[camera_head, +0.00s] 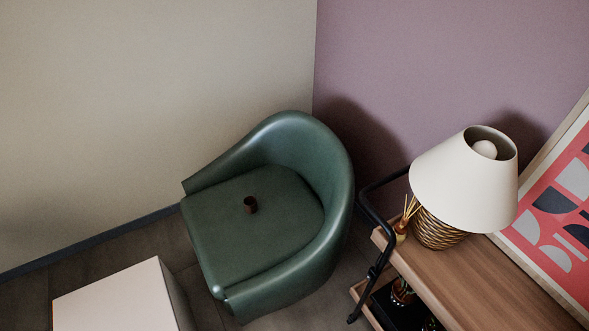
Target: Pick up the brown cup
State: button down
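My gripper is not in view.
A wooden cart (450,285) with a black handle (368,208) stands at the right, bearing a lamp (465,180), a reed diffuser (402,228) and a framed print (562,215). A pale box-like surface (115,298) is at the lower left. Walls close off the back.

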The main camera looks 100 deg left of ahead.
aim_at(249, 202)
jog(key=u, duration=3.4)
jog(key=i, duration=1.1)
jog(key=u, duration=0.45)
